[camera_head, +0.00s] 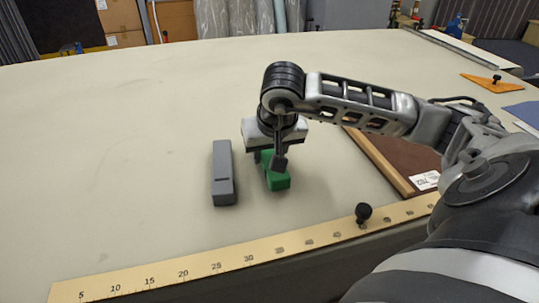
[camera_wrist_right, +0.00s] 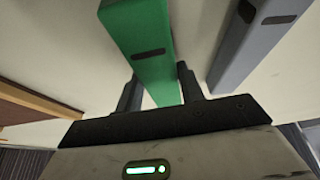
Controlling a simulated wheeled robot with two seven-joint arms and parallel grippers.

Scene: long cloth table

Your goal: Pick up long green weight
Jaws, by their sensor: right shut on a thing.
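The long green weight (camera_head: 277,182) is a green bar, partly hidden under my right gripper (camera_head: 268,161) in the head view. In the right wrist view the green weight (camera_wrist_right: 147,50) runs between the two dark fingers of the right gripper (camera_wrist_right: 158,90), which is shut on it. A dark slot mark shows on its face. I cannot tell whether it touches the table or is slightly above it. My left gripper is not in view.
A long grey weight (camera_head: 222,172) lies just left of the green one. A brown framed board (camera_head: 398,172) lies to the right. A yellow ruler strip (camera_head: 210,269) and a black knob (camera_head: 363,212) are at the near edge. The table (camera_head: 110,150) is clear on the left.

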